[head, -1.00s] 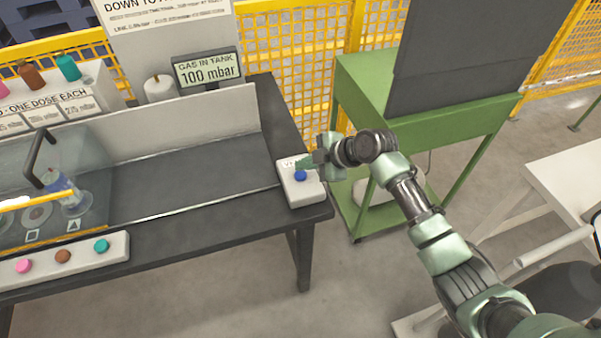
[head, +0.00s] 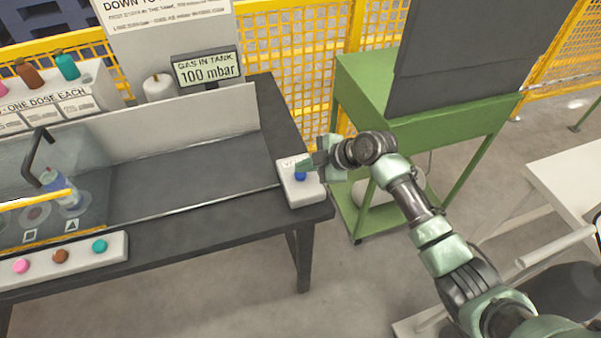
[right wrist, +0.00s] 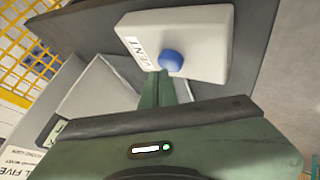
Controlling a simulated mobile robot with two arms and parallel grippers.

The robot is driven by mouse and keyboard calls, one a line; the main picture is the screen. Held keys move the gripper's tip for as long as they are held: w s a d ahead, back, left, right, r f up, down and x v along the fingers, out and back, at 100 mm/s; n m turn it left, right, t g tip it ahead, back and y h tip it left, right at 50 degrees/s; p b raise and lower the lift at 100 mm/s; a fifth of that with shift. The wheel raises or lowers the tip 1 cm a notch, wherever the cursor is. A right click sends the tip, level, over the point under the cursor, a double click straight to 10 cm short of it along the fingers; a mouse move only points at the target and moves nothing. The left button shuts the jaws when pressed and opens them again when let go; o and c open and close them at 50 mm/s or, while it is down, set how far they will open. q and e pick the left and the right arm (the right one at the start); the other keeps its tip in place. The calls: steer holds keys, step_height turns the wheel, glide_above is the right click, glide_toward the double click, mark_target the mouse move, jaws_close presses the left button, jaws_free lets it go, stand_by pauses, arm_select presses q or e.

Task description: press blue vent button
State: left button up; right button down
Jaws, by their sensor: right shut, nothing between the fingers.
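The blue vent button (head: 300,175) sits on a white box (head: 302,194) at the right end of the dark bench. In the right wrist view the button (right wrist: 171,60) shows beside the "VENT" label on the box (right wrist: 205,38). My right gripper (head: 303,164) is shut and empty. Its fingertips (right wrist: 160,74) are right at the button's edge in the wrist view; whether they touch it I cannot tell. My left gripper is not in view.
A display (head: 207,68) reads "GAS IN TANK 100 mbar". Pink, brown and teal buttons (head: 60,256) sit on a front panel at left, by a clear enclosure with a bottle (head: 66,190). A green stand (head: 430,130) is behind my right arm.

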mark_target(304, 175)
steer(key=shift+f+b, duration=0.55)
steer(key=shift+f, duration=0.1)
stand_by(0.3)
steer(key=shift+r, duration=0.1)
steer(key=shift+r+p, duration=0.75)
steer(key=shift+r, duration=0.2)
steer(key=shift+r, duration=0.15)
step_height(304, 175, up, 5)
steer(key=p, duration=0.3)
steer(key=shift+p, duration=0.4)
stand_by(0.6)
